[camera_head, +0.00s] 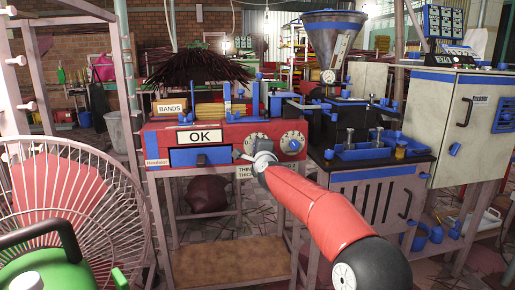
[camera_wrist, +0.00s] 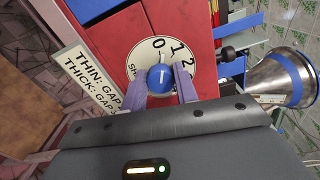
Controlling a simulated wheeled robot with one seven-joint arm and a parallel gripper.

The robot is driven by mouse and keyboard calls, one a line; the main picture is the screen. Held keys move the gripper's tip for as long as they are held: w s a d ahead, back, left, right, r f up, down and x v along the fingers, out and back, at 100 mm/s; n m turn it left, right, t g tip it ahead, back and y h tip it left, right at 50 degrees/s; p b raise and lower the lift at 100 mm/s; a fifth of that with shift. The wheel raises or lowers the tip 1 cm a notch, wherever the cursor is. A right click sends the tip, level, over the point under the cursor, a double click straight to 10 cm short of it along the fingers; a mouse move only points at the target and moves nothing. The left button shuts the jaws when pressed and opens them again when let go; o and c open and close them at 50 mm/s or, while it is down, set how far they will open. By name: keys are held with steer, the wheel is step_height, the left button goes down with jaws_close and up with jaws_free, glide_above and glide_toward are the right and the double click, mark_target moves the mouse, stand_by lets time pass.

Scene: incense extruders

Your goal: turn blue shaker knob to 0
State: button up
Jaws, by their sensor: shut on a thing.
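The blue shaker knob (camera_wrist: 160,78) sits at the centre of a round white dial (camera_wrist: 146,55) marked 0, 1 and 2 in the wrist view. Its white line points roughly up in the picture, near the 0 and toward the gap between 0 and 1. My gripper (camera_wrist: 161,86) has its two pale purple fingers on either side of the knob, shut on it. In the head view my gripper (camera_head: 262,158) is at the red machine's front, before the left of two dials (camera_head: 257,142); the knob there is hidden.
A second dial (camera_head: 292,142) is close to the right on the red machine (camera_head: 220,135). A THIN/THICK label (camera_wrist: 88,80) lies beside the knob's dial. A large fan (camera_head: 70,205) stands left.

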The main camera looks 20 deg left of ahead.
steer(key=shift+f+n, duration=0.1)
steer(key=shift+n, duration=0.6)
steer(key=o, duration=1)
steer(key=shift+c, duration=0.2)
steer(key=shift+s, duration=0.1)
steer(key=b+v, duration=0.3)
steer(key=v, duration=0.4)
steer(key=shift+s+d, duration=0.2)
steer(key=shift+s, duration=0.05)
